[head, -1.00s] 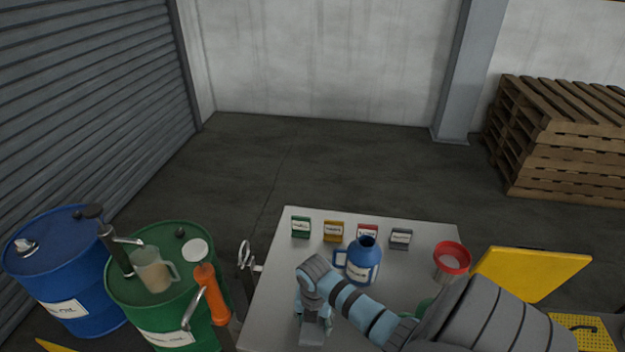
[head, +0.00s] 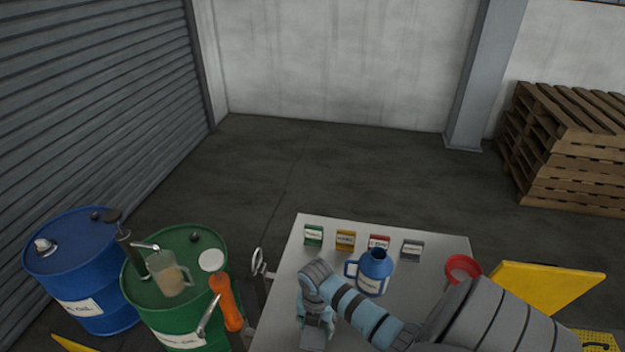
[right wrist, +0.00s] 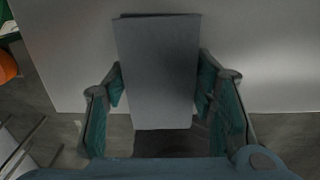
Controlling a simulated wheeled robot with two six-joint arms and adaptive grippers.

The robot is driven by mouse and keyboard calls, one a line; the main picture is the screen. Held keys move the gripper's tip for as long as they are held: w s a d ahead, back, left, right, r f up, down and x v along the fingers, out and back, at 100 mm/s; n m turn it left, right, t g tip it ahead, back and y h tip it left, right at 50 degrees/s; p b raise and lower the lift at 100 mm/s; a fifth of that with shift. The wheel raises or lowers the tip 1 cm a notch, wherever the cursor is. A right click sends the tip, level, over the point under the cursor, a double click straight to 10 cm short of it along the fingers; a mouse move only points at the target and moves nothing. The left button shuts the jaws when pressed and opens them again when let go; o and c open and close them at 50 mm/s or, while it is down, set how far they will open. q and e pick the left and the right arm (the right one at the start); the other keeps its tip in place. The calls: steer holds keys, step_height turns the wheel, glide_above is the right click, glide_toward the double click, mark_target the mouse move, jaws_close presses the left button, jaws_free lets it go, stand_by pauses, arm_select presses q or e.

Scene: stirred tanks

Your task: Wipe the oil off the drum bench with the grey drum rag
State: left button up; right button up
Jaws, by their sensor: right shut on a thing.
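The grey drum rag (head: 313,339) is a flat, grey, rectangular piece. My right gripper (head: 316,318) is shut on it at the near left of the drum bench (head: 312,262). In the right wrist view the rag (right wrist: 157,65) is between the two teal-padded fingers, over the grey bench top (right wrist: 265,50) and close to its near edge. I cannot tell whether the rag touches the bench. No oil shows on the visible bench top; my right arm hides part of it. My left gripper is not in view.
A blue jug (head: 374,272) stands beside my right arm, with several small labelled boxes behind, such as a green one (head: 313,235). A red-rimmed funnel (head: 463,270) is at the right. A green drum (head: 190,320) with a pitcher (head: 168,275) and a blue drum (head: 75,265) stand left.

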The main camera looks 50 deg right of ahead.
steer(key=shift+w+r, duration=0.15)
steer(key=shift+r, duration=2.45)
